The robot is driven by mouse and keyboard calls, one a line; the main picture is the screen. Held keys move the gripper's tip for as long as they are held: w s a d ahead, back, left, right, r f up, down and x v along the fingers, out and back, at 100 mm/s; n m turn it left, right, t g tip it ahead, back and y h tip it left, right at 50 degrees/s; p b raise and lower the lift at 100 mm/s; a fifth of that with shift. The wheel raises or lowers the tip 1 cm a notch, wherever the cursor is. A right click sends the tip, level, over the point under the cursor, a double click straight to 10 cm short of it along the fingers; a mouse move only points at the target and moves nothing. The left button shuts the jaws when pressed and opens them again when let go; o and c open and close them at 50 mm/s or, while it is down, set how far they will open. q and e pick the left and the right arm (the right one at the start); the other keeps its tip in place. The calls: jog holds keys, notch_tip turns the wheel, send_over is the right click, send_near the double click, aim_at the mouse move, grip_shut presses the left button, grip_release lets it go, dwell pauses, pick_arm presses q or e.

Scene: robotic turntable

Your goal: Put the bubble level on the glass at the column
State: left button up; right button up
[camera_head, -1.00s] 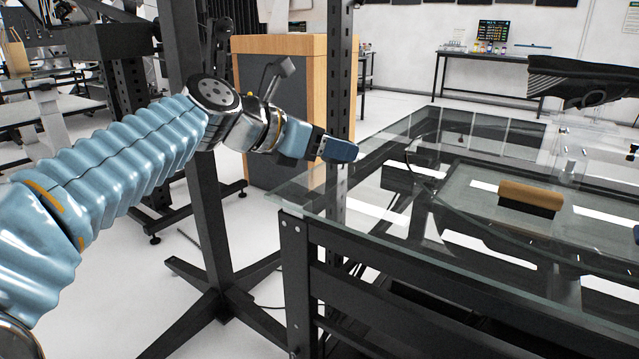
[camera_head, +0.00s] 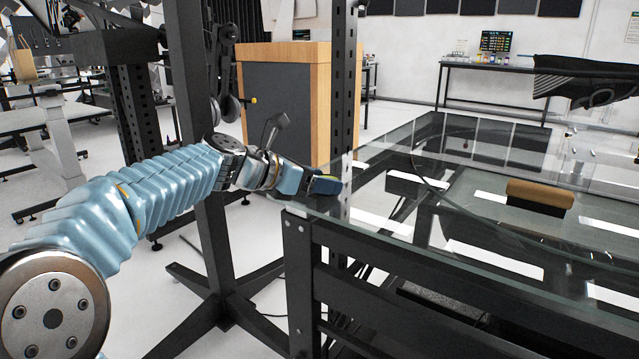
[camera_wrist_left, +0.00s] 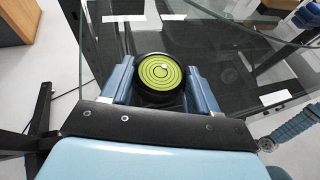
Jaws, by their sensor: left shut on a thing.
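The bubble level (camera_wrist_left: 158,73) is a round black-rimmed disc with a yellow-green face and dark rings. In the left wrist view it sits face up between the two blue fingers of my left gripper (camera_wrist_left: 160,85), which is shut on it. In the head view my left gripper (camera_head: 326,184) is low at the near left corner of the glass (camera_head: 412,243), close to the perforated black column (camera_head: 345,95). I cannot tell whether the level touches the glass. The level is mostly hidden by the fingers there.
A brown-topped block (camera_head: 540,193) lies on the turntable to the right. A wooden cabinet (camera_head: 285,100) stands behind the column. A black stand (camera_head: 212,250) is beneath my left arm. The glass near the corner is clear.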

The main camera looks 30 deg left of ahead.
pick_arm(q)
jog(key=o, duration=1.1)
jog(key=shift+s+r, duration=0.15)
jog(key=v, duration=1.1)
jog(key=shift+s+a+p, duration=0.15)
jog(key=shift+s+p, duration=0.15)
